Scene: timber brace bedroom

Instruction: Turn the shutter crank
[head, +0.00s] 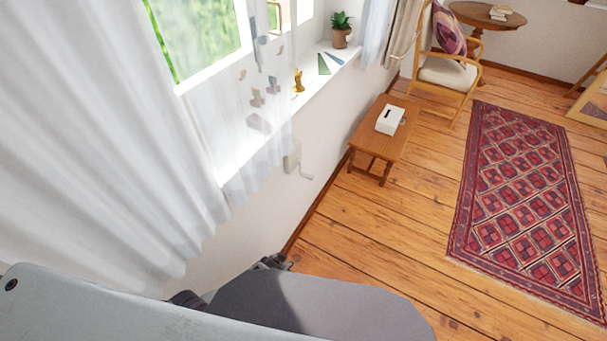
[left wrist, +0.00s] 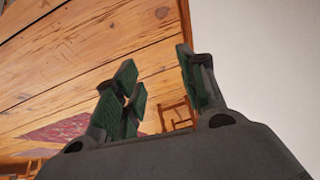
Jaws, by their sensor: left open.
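The shutter crank (head: 294,159) is a small white box on the white wall below the window sill, with a short pale handle sticking out at its lower right. It does not show in the left wrist view. My left gripper (head: 274,262) is low beside the wall in the head view, below the crank and apart from it, largely hidden behind my own arm. In the left wrist view my left gripper (left wrist: 160,82) is open, with its green-padded fingers spread and nothing between them. My right gripper is not in view.
White curtains (head: 120,150) hang left of the crank. A small wooden table (head: 366,150) with a white box (head: 390,120) stands by the wall beyond it. A red patterned rug (head: 525,200) lies on the plank floor. The floor between table and rug is clear.

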